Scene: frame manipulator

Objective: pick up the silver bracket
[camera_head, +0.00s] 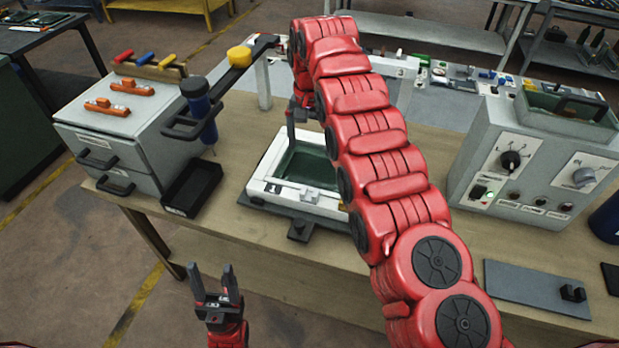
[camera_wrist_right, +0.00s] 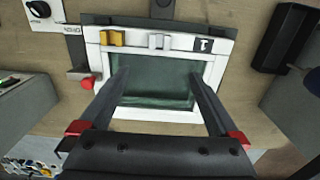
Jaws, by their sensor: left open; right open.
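The silver bracket (camera_head: 310,196) is a small pale metal piece on the near rim of a white frame (camera_head: 262,172) with a dark green panel. In the right wrist view the silver bracket (camera_wrist_right: 159,41) sits on the frame's upper rim, between a yellow block (camera_wrist_right: 113,38) and a black T mark (camera_wrist_right: 204,44). My right gripper (camera_wrist_right: 157,75) is open and empty over the frame, its fingertips spread across the panel, apart from the bracket in the picture. My left gripper (camera_head: 213,278) is open and empty in front of the table. My right arm hides the frame's right side in the head view.
A black tray (camera_head: 192,188) and grey drawer cabinet (camera_head: 120,130) stand left of the frame. A grey control box (camera_head: 535,155) stands on the right, with a grey plate (camera_head: 535,287) nearer me. A red knob (camera_wrist_right: 87,83) lies beside the frame.

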